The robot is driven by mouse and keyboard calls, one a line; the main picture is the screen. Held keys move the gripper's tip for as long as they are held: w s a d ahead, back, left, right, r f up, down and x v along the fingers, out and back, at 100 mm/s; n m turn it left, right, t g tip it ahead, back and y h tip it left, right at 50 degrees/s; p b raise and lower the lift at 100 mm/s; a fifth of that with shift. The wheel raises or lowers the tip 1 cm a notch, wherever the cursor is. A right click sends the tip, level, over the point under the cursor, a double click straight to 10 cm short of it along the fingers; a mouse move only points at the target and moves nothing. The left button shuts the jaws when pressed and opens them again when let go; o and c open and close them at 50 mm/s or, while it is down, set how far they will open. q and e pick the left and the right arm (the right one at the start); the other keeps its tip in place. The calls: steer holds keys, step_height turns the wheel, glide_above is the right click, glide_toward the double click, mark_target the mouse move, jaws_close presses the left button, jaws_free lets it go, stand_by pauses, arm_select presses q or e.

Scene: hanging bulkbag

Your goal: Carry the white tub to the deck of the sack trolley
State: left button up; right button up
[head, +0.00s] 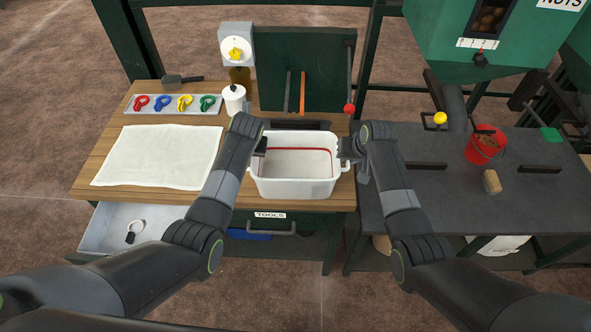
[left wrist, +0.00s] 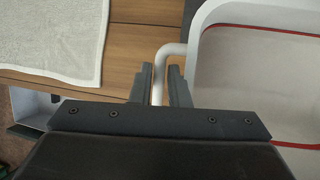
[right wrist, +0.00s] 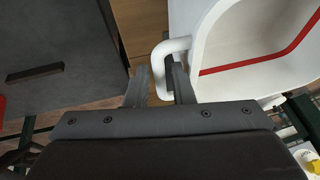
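The white tub (head: 295,187) has a thin red line around its inside and is empty. It sits upright over the front right of the wooden bench top; whether it rests on the wood or hangs just above it, I cannot tell. My left gripper (left wrist: 160,70) is closed around its left handle (left wrist: 159,88), one finger each side. I cannot make out the sack trolley's deck in any view.
A white cloth (head: 158,156) lies left on the bench (head: 85,183), behind an open drawer (head: 100,232). A tray of coloured clips (head: 172,105) and a white bottle (head: 234,98) stand behind.

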arm_select(q)
steer(key=shift+w+a+f, duration=0.1)
steer(key=shift+w+f, duration=0.15)
steer(key=shift+f, duration=0.4)
arm_select(e)
steer(key=shift+w+a+f, duration=0.1)
steer(key=shift+w+f, duration=0.15)
steer(key=shift+f, duration=0.35)
steer(key=shift+c, duration=0.2)
arm_select(q)
jaws_close()
arm_select(e)
jaws_close()
